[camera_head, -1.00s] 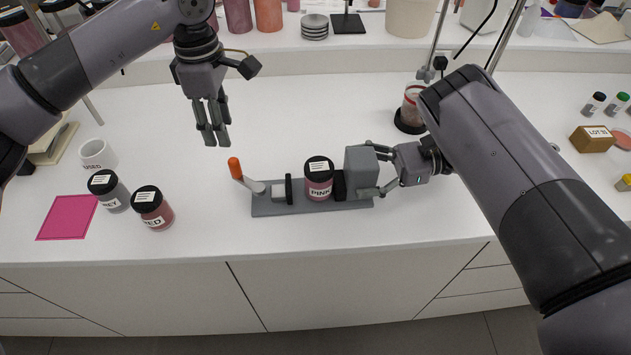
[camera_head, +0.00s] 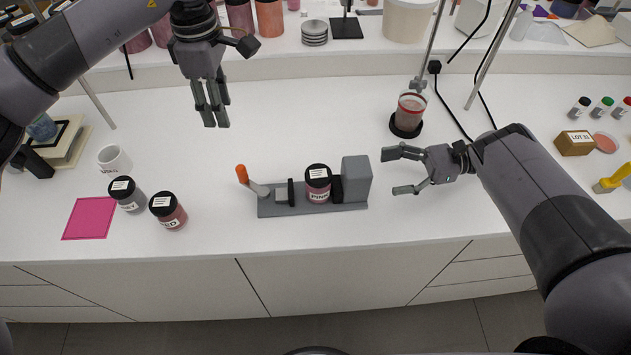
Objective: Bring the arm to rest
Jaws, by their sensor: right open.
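My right gripper (camera_head: 398,171) is open and empty above the counter. It is to the right of the grey block of a clamp fixture (camera_head: 357,180), with a gap between them. The fixture has an orange-tipped lever (camera_head: 242,174) at its left end. A black-lidded jar labelled PINK (camera_head: 318,190) stands upright in it, between the black pads. My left gripper (camera_head: 211,116) hangs over the back of the counter, fingers pointing down, with nothing visible in it. Its fingers look slightly apart.
A grey jar (camera_head: 130,204) and a RED jar (camera_head: 172,219) stand by a pink mat (camera_head: 90,218) and a white mug (camera_head: 113,158). A reddish container (camera_head: 410,109) sits on a black base behind my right gripper. A LOT 33 box (camera_head: 574,143) is at right. The front middle is clear.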

